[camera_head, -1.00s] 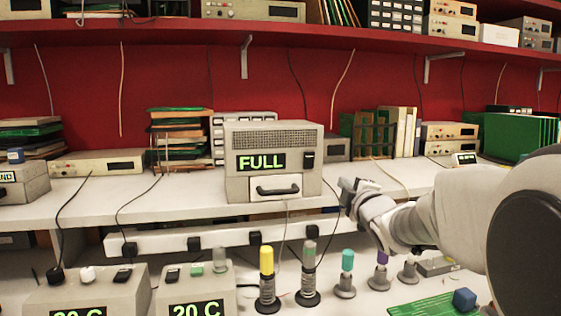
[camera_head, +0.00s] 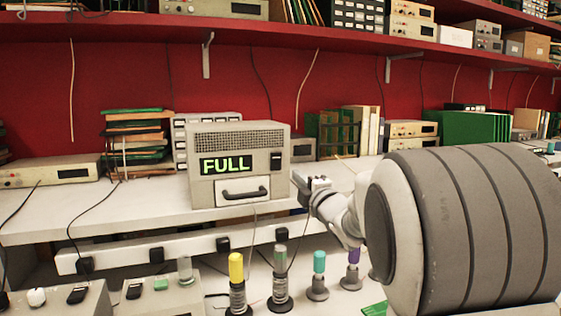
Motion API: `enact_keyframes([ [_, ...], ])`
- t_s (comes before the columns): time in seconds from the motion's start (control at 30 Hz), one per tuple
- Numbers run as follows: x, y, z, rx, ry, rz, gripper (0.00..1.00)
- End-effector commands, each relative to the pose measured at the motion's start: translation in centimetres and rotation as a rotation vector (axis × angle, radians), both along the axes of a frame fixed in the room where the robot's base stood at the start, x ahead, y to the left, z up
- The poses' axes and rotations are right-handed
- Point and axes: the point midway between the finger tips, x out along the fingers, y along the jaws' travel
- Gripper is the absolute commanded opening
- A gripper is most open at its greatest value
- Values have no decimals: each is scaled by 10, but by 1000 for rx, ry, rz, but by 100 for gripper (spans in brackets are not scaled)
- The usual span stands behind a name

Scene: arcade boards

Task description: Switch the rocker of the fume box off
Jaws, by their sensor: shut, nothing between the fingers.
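The fume box (camera_head: 203,150) is a beige box on the white shelf, with a dark grille on top and a green "FULL" display (camera_head: 227,165). Its small black rocker (camera_head: 276,161) sits on the front, right of the display; which side is pressed is too small to tell. Below is a drawer front with a black handle (camera_head: 244,194). My gripper (camera_head: 301,186) is shut and empty, just right of the box's lower right side, lower than the rocker. Whether it touches the box cannot be told.
Below the shelf stand a yellow-topped post (camera_head: 236,268), a teal-topped post (camera_head: 319,262) and grey units at left. A power strip (camera_head: 190,247) runs under the shelf edge. Stacked boards (camera_head: 137,140) stand behind left. My large arm link hides the right side.

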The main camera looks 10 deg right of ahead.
Motion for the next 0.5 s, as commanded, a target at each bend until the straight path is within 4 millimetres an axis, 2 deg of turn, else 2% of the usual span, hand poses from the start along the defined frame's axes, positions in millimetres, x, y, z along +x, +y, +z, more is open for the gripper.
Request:
enact_keyframes([
  [0.5, 88, 18, 11, -3, 3, 1, 0],
])
